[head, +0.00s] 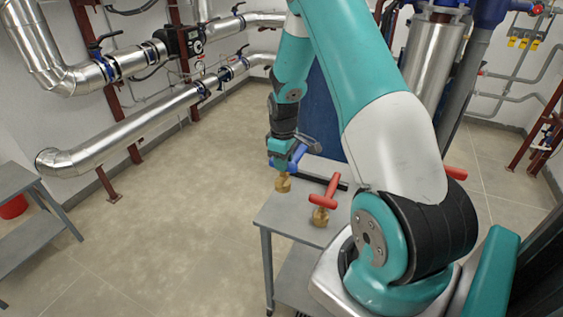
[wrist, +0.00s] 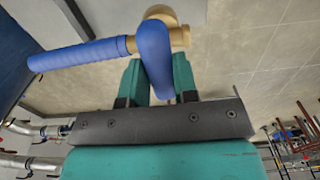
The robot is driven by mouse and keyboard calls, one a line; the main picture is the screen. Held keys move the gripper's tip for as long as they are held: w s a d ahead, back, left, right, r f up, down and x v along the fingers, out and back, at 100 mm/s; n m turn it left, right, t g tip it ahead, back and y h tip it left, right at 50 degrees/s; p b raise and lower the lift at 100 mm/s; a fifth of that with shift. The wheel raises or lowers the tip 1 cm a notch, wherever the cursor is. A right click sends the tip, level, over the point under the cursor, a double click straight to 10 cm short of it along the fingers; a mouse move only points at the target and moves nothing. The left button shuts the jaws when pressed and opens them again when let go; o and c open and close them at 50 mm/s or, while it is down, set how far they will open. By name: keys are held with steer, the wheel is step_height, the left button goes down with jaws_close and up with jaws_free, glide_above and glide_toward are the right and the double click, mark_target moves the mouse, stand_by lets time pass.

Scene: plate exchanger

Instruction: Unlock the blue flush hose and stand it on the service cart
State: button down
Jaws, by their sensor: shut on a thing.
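My gripper (head: 284,163) is shut on the blue flush hose (head: 296,160), a blue T-shaped piece with a brass end (head: 282,184). In the wrist view, my gripper (wrist: 158,80) has the blue hose (wrist: 155,62) between its teal fingers. One blue arm of it points left, and the brass fitting (wrist: 178,38) shows beyond the fingers. In the head view the brass end points down, by the left edge of the grey service cart (head: 285,222). I cannot tell whether it touches the cart.
A red T-handled piece with a brass base (head: 323,203) stands upright on the cart, right of the blue hose. A dark blue panel (head: 320,110) rises behind the cart. A grey table (head: 25,190) is at far left. The floor between is clear.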

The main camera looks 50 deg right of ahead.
mark_target(284, 179)
steer(key=shift+f+b, duration=2.4)
steer(key=shift+f, duration=0.9)
steer(key=shift+f, duration=0.1)
steer(key=shift+s+f+b, duration=0.1)
steer(key=shift+f+b, duration=0.25)
steer(key=shift+f, duration=0.15)
steer(key=shift+f+b, duration=0.45)
steer(key=shift+f, duration=0.2)
steer(key=c, duration=0.8)
jaws_free()
